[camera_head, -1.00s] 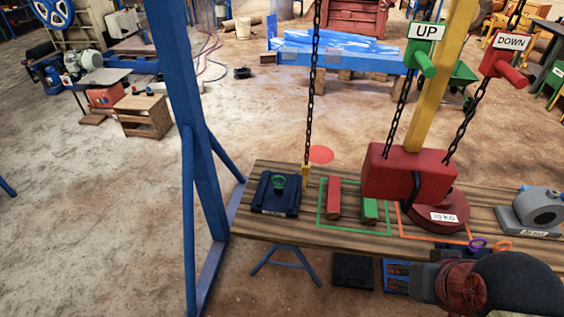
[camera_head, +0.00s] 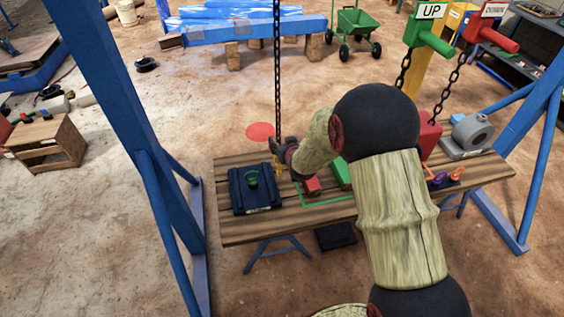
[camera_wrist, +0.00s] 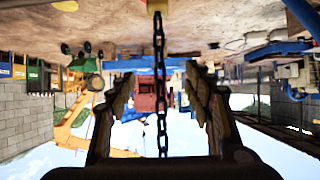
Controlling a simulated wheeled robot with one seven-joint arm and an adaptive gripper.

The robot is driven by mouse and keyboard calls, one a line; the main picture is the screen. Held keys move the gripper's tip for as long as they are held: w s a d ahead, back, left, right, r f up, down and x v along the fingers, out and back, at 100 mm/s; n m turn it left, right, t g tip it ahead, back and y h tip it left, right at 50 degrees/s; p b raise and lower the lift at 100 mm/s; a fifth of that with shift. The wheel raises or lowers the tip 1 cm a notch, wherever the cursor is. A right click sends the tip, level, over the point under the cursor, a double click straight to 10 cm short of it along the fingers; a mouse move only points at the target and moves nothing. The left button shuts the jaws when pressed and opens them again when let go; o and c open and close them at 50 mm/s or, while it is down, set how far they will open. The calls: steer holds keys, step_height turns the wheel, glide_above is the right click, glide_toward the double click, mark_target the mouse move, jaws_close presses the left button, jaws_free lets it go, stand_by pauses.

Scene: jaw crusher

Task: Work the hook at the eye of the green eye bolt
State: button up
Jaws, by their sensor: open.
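The green eye bolt (camera_head: 252,176) stands on a dark blue block (camera_head: 256,197) at the left end of the wooden table. A yellow hook (camera_head: 277,167) hangs on the chain just right of the block, partly hidden by my gripper. My gripper (camera_head: 284,150) is at the chain, close to the hook. In the wrist view, which is upside down, my open gripper (camera_wrist: 159,78) has one finger on each side of the chain (camera_wrist: 161,110). A yellow piece at the chain's end (camera_wrist: 157,6) shows at the top edge. I cannot tell whether the hook touches the eye.
Red (camera_head: 312,186) and green (camera_head: 341,173) blocks lie right of the hook, by a green outline. Blue frame legs (camera_head: 125,120) flank the wooden table (camera_head: 290,219). My arm covers much of its middle.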

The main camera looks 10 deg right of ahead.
step_height(320, 180, down, 13)
steer(key=w+t, duration=0.1)
steer(key=t, duration=0.1)
steer(key=x, duration=0.6)
steer(key=shift+w+f+b, duration=0.25)
steer(key=shift+b, duration=0.15)
steer(key=shift+w+f, duration=0.1)
steer(key=shift+w, duration=0.6)
steer(key=shift+c, duration=1.4)
jaws_close()
